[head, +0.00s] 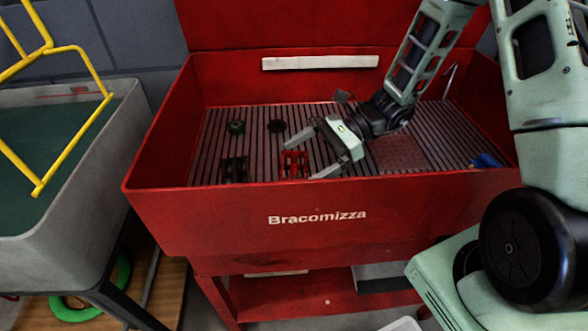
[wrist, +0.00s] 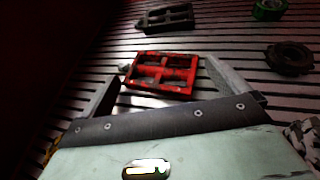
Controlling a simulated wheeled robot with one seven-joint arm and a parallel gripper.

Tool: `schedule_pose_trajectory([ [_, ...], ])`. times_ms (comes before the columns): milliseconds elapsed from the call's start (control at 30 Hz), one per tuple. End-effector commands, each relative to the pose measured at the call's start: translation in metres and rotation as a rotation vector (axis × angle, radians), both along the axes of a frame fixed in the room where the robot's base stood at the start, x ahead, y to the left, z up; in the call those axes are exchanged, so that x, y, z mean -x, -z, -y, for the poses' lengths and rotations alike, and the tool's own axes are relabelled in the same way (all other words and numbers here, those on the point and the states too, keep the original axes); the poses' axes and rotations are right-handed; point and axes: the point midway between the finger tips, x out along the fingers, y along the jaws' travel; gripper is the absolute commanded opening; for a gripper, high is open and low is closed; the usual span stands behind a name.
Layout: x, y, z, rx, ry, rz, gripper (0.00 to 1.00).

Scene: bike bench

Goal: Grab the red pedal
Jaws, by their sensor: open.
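The red pedal (head: 294,164) lies on the slatted floor of the red bench tub, near its front wall. In the wrist view the red pedal (wrist: 161,73) lies ahead of my gripper, roughly between the lines of its two fingers. My gripper (head: 314,154) is open and empty, just to the right of the pedal in the head view. In the wrist view my gripper (wrist: 160,80) has its fingers spread on either side of the near part of the pedal. I cannot tell the height of the fingers above the slats.
A black pedal (head: 235,169) lies left of the red one; it also shows in the wrist view (wrist: 166,18). A green round part (head: 236,127) and a dark round part (head: 277,126) lie behind. A blue object (head: 487,160) is at the right. The red tub wall (head: 400,205) rises in front.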

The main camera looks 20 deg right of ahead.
Motion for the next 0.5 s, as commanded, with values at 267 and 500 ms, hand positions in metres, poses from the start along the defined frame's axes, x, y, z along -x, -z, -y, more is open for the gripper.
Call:
schedule_pose_trajectory([
  [267,-0.0001,0.0029,-0.0071,0.0,0.001,0.0,1.0],
  [500,0.0,0.0029,-0.0069,0.0,0.0,0.0,0.57],
])
